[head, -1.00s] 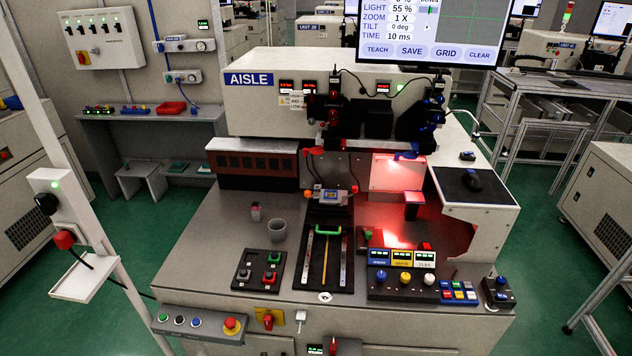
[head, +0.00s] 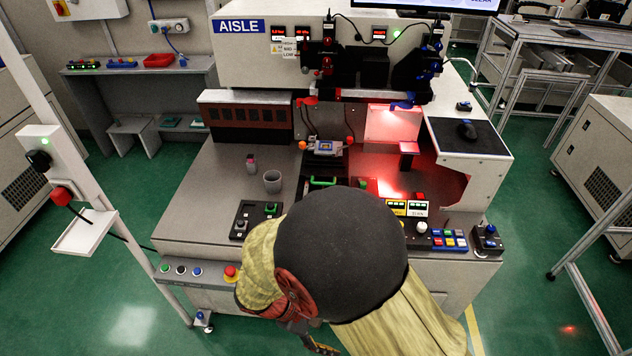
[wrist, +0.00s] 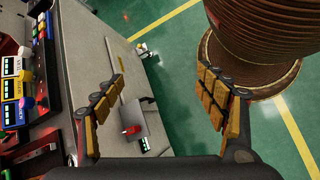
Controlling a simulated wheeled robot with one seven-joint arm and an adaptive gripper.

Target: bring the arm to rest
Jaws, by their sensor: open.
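My gripper (wrist: 165,105) is open and empty in the wrist view, its two padded fingers spread wide apart. Between and beyond them show the workstation's front panel and the green floor. In the head view my arm, with a large dark rounded joint and a tan cover, fills the lower middle in front of the workstation (head: 185,215). A red part of my arm's end (head: 295,295) shows low at its left. My arm hides part of the front controls and the slide track.
A grey cup (head: 272,182) and a button box (head: 254,220) stand on the worktop, left of my arm. A button row with a red stop knob (head: 231,272) juts from the front edge. A white post with a tray (head: 85,232) stands at left. Green floor is open at lower left.

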